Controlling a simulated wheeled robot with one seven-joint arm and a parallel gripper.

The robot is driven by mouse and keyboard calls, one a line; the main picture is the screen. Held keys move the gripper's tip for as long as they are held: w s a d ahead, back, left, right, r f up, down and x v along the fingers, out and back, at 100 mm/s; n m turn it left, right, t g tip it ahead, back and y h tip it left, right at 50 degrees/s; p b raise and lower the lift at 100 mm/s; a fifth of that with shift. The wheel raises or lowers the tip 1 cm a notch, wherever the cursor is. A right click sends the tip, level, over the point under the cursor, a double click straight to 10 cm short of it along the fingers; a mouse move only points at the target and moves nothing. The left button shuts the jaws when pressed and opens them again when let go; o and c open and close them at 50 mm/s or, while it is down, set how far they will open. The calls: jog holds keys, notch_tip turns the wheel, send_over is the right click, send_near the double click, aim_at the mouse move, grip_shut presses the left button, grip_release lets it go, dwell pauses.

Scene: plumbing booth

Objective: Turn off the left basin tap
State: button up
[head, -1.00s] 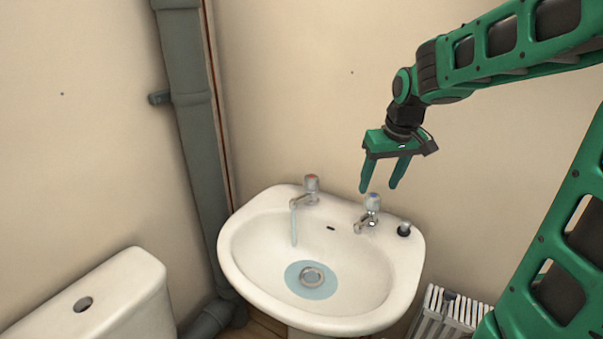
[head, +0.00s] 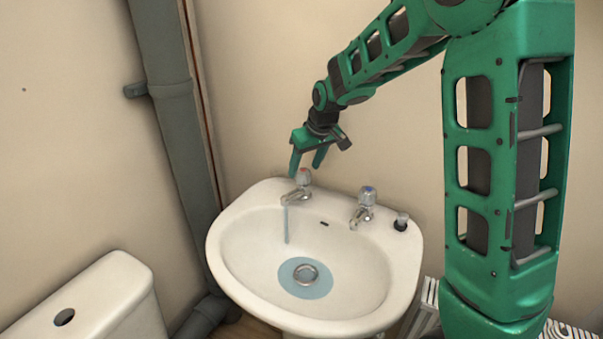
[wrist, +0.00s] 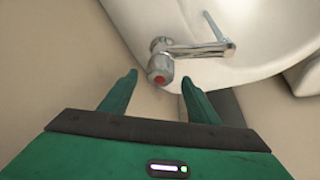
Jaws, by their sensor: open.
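The left basin tap (head: 298,187) is chrome with a red-marked top and stands on the back left rim of the white basin (head: 235,262). A thin stream of water (head: 285,222) runs from its spout into the bowl. The right tap (head: 364,206) has a blue top, and no water shows from it. My gripper (head: 305,172) is open and empty, its fingers pointing down at the left tap's head. In the wrist view the tap's red cap (wrist: 158,78) lies just beyond and between the two fingertips (wrist: 158,76), apart from both.
A black-based plug or stopper (head: 401,222) sits on the basin's right rim. A grey pipe (head: 172,120) runs up the wall at left. A white cistern (head: 90,300) stands at lower left.

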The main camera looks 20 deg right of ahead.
aim_at(303, 171)
jog(key=shift+x, duration=1.55)
jog(key=c, duration=1.1)
jog(key=shift+o, duration=0.2)
jog(key=shift+a, duration=0.15)
